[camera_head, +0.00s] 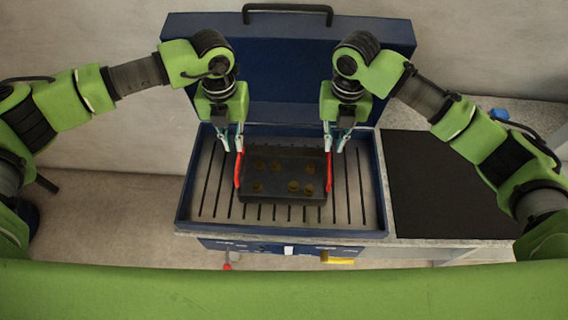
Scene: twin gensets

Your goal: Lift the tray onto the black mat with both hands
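A dark rectangular tray (285,172) with several small brown round pieces in it sits on the slotted grate of a blue grill. It has a red handle at its left side (238,170) and another at its right side (329,171). My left gripper (231,146) is over the far end of the left handle, its two fingers apart. My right gripper (335,146) is over the far end of the right handle, also with its fingers apart. Whether the fingertips touch the handles is unclear. The black mat (440,185) lies flat and bare to the right of the grill.
The blue grill rim (300,233) surrounds the grate, between tray and mat. The raised blue lid (285,80) stands behind the tray and my grippers. A light counter (395,240) carries the mat. A blue item (500,115) lies beyond the mat at the right.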

